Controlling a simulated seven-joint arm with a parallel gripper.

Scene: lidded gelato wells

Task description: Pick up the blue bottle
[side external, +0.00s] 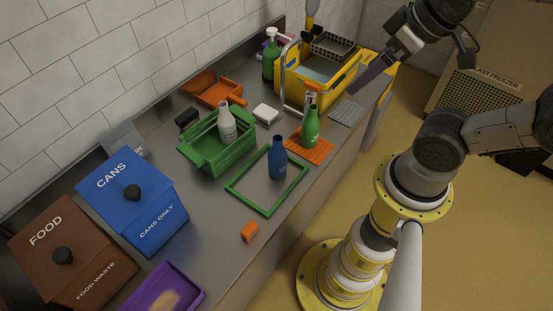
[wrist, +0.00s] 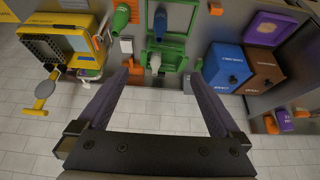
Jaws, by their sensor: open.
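The blue bottle (side external: 278,160) stands upright inside a flat green rectangular frame (side external: 238,194) on the metal counter, in the side view. In the wrist view the blue bottle (wrist: 160,22) shows near the top edge, beyond my fingertips. My gripper (side external: 354,90) is at the upper right of the side view, raised above the counter's far end and well apart from the bottle. Its purple fingers are spread wide with nothing between them; the wrist view shows both fingers of my gripper (wrist: 157,74).
A green bottle (side external: 311,128) stands on an orange mat (side external: 322,154) near the blue one. A white bottle (side external: 226,122) stands in a green crate (side external: 205,157). A yellow sink tub (side external: 315,95), blue bin (side external: 150,218) and brown bin (side external: 90,277) flank them. An orange block (side external: 249,232) lies near the front edge.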

